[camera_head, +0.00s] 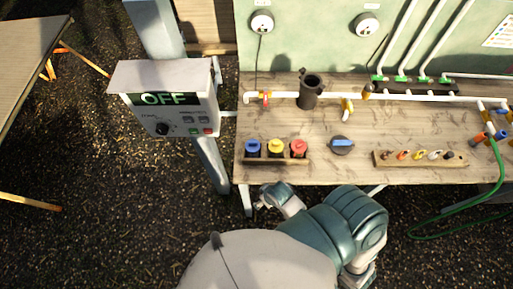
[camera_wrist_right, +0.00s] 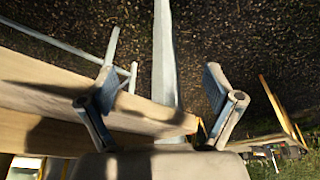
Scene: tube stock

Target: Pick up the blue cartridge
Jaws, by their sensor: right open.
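The blue cartridge (camera_head: 253,147) stands upright at the left end of a small wooden rack (camera_head: 282,162) on the workbench, beside a yellow cartridge (camera_head: 276,147) and a red one (camera_head: 299,147). My right gripper (camera_head: 264,197) is just off the bench's front edge, in front of the rack, and apart from the blue cartridge. In the right wrist view its two fingers (camera_wrist_right: 160,88) are spread with nothing between them. That view shows no cartridge. My left gripper is not in view.
The wooden workbench (camera_head: 345,172) carries a dark cup (camera_head: 310,92), white pipes, a blue-handled knob (camera_head: 342,144) and a rack of small plugs (camera_head: 420,159). An OFF control box (camera_head: 168,100) stands at left on a post. The bench edge (camera_wrist_right: 150,122) shows close to the fingers.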

